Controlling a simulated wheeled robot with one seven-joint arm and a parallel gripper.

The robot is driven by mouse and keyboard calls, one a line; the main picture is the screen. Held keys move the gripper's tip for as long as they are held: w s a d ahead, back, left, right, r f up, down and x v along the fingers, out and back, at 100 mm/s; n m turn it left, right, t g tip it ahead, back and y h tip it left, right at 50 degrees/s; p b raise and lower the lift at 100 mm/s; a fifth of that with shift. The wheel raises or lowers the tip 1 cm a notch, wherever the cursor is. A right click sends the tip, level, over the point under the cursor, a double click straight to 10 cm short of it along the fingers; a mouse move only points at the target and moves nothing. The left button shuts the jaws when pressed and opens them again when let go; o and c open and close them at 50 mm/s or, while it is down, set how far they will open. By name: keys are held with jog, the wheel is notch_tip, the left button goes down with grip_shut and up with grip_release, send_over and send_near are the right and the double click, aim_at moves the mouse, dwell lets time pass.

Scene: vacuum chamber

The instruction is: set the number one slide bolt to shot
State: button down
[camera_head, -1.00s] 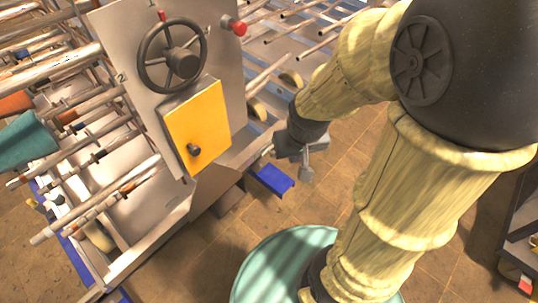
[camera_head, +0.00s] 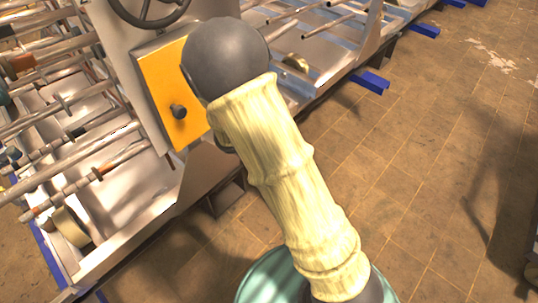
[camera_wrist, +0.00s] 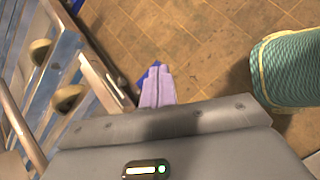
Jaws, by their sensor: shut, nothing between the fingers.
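I cannot make out the number one slide bolt in either view now. The grey upright panel (camera_head: 121,45) of the machine stands at the upper left of the head view. It carries a dark handwheel (camera_head: 150,22), cut by the top edge, and a yellow box (camera_head: 161,74) with a dark knob (camera_head: 178,111). My arm covers the right part of the box. My gripper (camera_wrist: 156,72) shows in the wrist view with its fingers together, nothing between them, pointing down over the tiled floor beside the machine. In the head view my arm hides it.
Several long metal rods (camera_head: 75,147) lie left of the panel. A metal frame (camera_head: 330,82) runs along the machine's right side, with blue feet (camera_head: 371,81) on the floor. Tan rounded parts (camera_wrist: 67,98) sit on it in the wrist view. The tiled floor (camera_head: 425,150) at right is open.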

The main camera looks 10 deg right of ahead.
jog(key=w+a+f+n+t+h+b, duration=0.1)
jog(key=w+a+f+n+t+b, duration=0.4)
jog(key=w+a+f+n, duration=0.3)
notch_tip(320, 180, down, 2)
jog(key=shift+w+n+t+b, duration=0.25)
jog(key=shift+n+t+b, duration=0.15)
jog(key=shift+n+t, duration=0.3)
jog(key=b+x, duration=0.1)
jog(key=x, duration=1.3)
jog(key=shift+b, duration=0.3)
jog(key=shift+s+f, duration=0.1)
jog(key=shift+s, duration=0.05)
